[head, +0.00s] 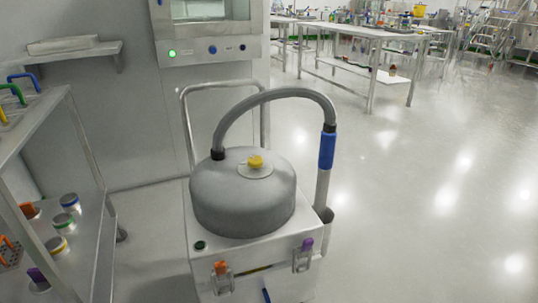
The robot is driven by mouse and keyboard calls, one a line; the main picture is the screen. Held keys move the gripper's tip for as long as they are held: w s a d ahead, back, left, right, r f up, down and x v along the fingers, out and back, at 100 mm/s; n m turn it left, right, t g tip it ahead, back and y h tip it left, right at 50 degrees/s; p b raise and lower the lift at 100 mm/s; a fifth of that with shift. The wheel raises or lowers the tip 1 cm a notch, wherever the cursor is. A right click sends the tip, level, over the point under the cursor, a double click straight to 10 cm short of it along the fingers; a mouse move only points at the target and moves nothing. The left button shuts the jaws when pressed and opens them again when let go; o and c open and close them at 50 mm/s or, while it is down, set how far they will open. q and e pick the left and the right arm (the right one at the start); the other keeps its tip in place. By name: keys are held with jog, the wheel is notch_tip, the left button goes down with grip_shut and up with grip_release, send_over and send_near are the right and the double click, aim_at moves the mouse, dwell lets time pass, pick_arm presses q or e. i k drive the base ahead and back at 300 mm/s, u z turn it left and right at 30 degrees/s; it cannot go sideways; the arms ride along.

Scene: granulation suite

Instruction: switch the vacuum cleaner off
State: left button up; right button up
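The vacuum cleaner (243,190) stands upright in the lower middle of the head view. It has a grey domed top with a yellow knob (256,162) on a pale box-shaped body (270,248). A grey hose (262,97) arches from the dome to a tube with a blue grip (327,150) at the right. A small dark green round part (200,245) sits on the body's top left corner. An orange latch (220,268) and a purple latch (306,245) are on the front. A blue part (266,295) shows at the bottom edge. Neither gripper is in view.
A metal shelf rack (88,230) with several coloured-lid containers is at the left. Behind the vacuum cleaner is a cabinet (210,50) with a lit green indicator. A metal table (370,38) stands at the back. The floor (430,190) to the right is clear.

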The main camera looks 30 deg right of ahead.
aim_at(254, 163)
jog(key=z, duration=0.8)
jog(key=i, duration=0.35)
jog(key=u, duration=0.05)
